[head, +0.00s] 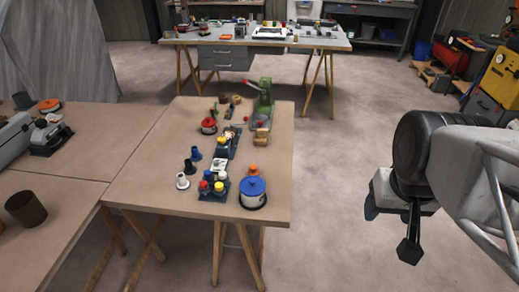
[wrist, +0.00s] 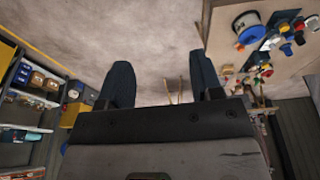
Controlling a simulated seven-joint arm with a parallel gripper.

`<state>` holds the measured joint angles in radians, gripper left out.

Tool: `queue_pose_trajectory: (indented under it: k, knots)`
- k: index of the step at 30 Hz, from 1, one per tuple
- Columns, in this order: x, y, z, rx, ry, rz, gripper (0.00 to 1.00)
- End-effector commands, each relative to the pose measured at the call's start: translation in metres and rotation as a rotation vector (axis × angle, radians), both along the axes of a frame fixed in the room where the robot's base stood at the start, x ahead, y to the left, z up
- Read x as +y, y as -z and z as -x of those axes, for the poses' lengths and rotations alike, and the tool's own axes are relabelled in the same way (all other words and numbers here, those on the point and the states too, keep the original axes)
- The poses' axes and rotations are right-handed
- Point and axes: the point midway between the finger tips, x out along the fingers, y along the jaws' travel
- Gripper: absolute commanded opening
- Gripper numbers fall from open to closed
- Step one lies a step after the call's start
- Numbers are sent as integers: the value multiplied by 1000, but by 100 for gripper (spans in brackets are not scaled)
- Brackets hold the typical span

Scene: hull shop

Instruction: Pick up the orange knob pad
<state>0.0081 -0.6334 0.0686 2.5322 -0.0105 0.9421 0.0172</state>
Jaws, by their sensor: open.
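A small orange knob-topped piece (head: 253,169), which looks like the orange knob pad, stands on the wooden table just behind a blue-lidded tin (head: 253,189). In the wrist view an orange knob (wrist: 240,47) shows beside the tin (wrist: 249,24) at upper right. A larger orange disc on a dark base (head: 49,105) lies on the left table. My gripper (head: 389,232) is off to the right of the table, over bare floor, well apart from the orange piece. In the wrist view its two dark fingers (wrist: 162,78) are spread, with nothing between them.
A dark tray with coloured knobs (head: 212,193) stands left of the tin. Several small dark and white pieces (head: 188,170), a red-lidded tin (head: 209,125) and a green press (head: 263,102) share the table (head: 150,195). Floor (head: 330,180) separates my arm from it.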

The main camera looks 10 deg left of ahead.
Motion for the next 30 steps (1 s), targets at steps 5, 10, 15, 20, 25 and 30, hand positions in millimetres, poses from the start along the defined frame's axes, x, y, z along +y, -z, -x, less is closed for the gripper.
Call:
queue_pose_trajectory:
  k: [5, 10, 15, 20, 25, 30]
  knots:
    - [0, 0, 0, 0, 0, 0, 59]
    - [0, 0, -2, 1, -7, 2, 59]
    - [4, -2, -14, 8, -53, 13, 59]
    - [10, -3, -39, 24, -149, 36, 59]
    - [22, -3, -76, 43, -292, 69, 59]
    - [38, 1, -116, 64, -446, 103, 59]
